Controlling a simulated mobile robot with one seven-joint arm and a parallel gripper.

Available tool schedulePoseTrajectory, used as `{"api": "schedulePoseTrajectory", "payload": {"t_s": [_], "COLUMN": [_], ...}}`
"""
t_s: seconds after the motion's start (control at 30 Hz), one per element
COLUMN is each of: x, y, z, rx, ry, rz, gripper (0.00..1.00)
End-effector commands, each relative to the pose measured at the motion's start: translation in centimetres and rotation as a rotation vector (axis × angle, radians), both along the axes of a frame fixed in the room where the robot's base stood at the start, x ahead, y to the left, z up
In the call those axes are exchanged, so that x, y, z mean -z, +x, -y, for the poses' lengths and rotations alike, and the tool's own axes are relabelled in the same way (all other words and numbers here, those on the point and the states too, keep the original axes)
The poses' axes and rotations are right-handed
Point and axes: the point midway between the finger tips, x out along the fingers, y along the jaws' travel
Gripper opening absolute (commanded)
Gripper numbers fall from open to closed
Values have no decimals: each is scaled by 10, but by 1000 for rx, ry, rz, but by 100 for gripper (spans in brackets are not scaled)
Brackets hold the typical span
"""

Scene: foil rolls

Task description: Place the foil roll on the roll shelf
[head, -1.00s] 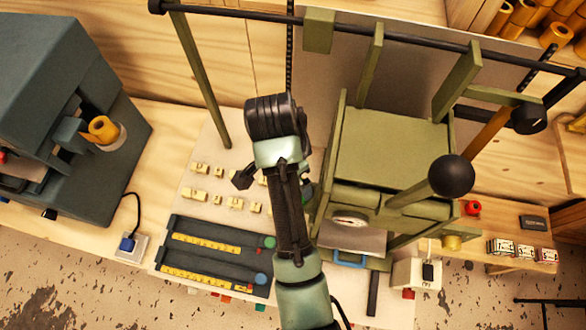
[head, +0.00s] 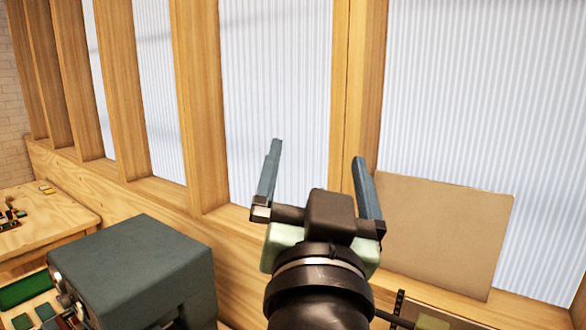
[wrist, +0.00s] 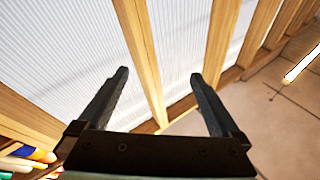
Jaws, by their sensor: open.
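My gripper (head: 318,152) is open and raised in front of the window wall in the head view. Its two fingers point up and apart with nothing between them. In the wrist view, my gripper (wrist: 160,73) is also open and empty, with window panels and wooden posts beyond it. I can make out neither a foil roll nor the roll shelf in the head view now. Several coloured cylindrical items (wrist: 28,154) show at the lower left of the wrist view, cut off by the edge; I cannot tell what they are.
A dark grey-green machine (head: 150,265) stands at the lower left of the head view. A wooden bench (head: 45,238) is beyond it. A brown board (head: 440,235) leans by the window at right. The space around my raised fingers looks clear.

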Motion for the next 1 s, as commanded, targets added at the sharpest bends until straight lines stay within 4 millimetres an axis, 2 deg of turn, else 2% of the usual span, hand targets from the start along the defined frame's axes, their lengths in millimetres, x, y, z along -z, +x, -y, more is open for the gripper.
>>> {"api": "schedulePoseTrajectory", "payload": {"t_s": [0.03, 0.1, 0.2, 0.33, 0.7, 0.87, 1.0], "x": [-35, -71, -103, -120, -121, -92, -54], "y": [-22, -51, -84, -104, -105, -104, -104], "z": [-8, -16, -23, -26, -26, -26, -26], "rx": [0, 12, 37, 54, 56, 57, 58], "ry": [-55, -119, -180, -211, -214, -213, -213], "rz": [121, 263, 403, 483, 488, 487, 487], "gripper": [100, 100, 100, 100, 100, 100, 100]}}
